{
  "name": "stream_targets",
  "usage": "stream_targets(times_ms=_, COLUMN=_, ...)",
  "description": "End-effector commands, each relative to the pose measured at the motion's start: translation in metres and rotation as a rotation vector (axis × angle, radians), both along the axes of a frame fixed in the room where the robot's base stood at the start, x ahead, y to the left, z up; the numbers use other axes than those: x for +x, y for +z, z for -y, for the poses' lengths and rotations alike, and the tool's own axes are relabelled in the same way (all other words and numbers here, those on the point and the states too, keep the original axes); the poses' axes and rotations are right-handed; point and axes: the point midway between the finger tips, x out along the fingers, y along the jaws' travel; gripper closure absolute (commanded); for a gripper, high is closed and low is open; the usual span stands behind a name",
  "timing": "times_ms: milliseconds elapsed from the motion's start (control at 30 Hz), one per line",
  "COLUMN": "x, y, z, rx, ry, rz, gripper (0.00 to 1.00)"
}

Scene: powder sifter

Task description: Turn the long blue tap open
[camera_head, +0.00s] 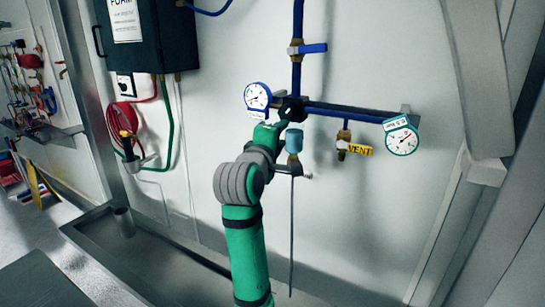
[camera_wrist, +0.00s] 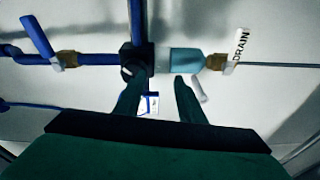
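The long blue tap (camera_head: 313,48) is a flat blue lever on a brass valve in the upper vertical blue pipe (camera_head: 297,75). In the head view it points right, across the pipe. In the wrist view the blue lever (camera_wrist: 38,36) is at the upper left, angled across the pipe, well away from my fingers. My gripper (camera_head: 280,125) is below the tap, close to the dark pipe junction. In the wrist view my gripper (camera_wrist: 155,80) has its two green fingers apart with nothing held between them. The fingertips overlap the junction and light-blue cylinder; contact is unclear.
Two gauges (camera_head: 258,96) (camera_head: 402,137) flank the junction. A brass valve with a yellow VENT tag (camera_head: 359,149) hangs to the right. The light-blue cylinder (camera_head: 294,141) sits beside my wrist, with a DRAIN tag (camera_wrist: 238,50) below. Wall right of the tap is clear.

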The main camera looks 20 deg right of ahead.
Motion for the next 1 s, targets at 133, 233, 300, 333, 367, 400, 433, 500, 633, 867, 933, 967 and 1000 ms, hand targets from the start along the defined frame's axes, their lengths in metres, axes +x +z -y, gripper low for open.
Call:
stream_targets(times_ms=133, x=0.006, y=-0.026, z=-0.007, rx=0.016, ry=0.023, rz=0.005, gripper=0.64)
stream_targets(times_ms=233, x=0.008, y=-0.039, z=-0.011, rx=0.025, ry=0.035, rz=0.011, gripper=0.64)
stream_targets(times_ms=300, x=0.009, y=-0.046, z=-0.013, rx=0.030, ry=0.042, rz=0.014, gripper=0.64)
stream_targets(times_ms=333, x=0.009, y=-0.049, z=-0.014, rx=0.033, ry=0.044, rz=0.015, gripper=0.64)
stream_targets(times_ms=367, x=0.010, y=-0.052, z=-0.015, rx=0.034, ry=0.046, rz=0.017, gripper=0.64)
stream_targets(times_ms=400, x=0.010, y=-0.054, z=-0.016, rx=0.036, ry=0.049, rz=0.019, gripper=0.64)
stream_targets(times_ms=433, x=0.010, y=-0.055, z=-0.016, rx=0.038, ry=0.050, rz=0.019, gripper=0.64)
stream_targets(times_ms=500, x=0.010, y=-0.058, z=-0.017, rx=0.039, ry=0.053, rz=0.021, gripper=0.64)
stream_targets(times_ms=633, x=0.011, y=-0.060, z=-0.018, rx=0.040, ry=0.055, rz=0.022, gripper=0.64)
stream_targets(times_ms=867, x=0.011, y=-0.060, z=-0.018, rx=0.041, ry=0.055, rz=0.022, gripper=0.71)
stream_targets(times_ms=933, x=0.011, y=-0.063, z=-0.019, rx=0.042, ry=0.057, rz=0.022, gripper=0.88)
stream_targets(times_ms=967, x=0.012, y=-0.066, z=-0.019, rx=0.045, ry=0.059, rz=0.022, gripper=0.95)
stream_targets(times_ms=1000, x=0.012, y=-0.072, z=-0.021, rx=0.050, ry=0.065, rz=0.023, gripper=1.00)
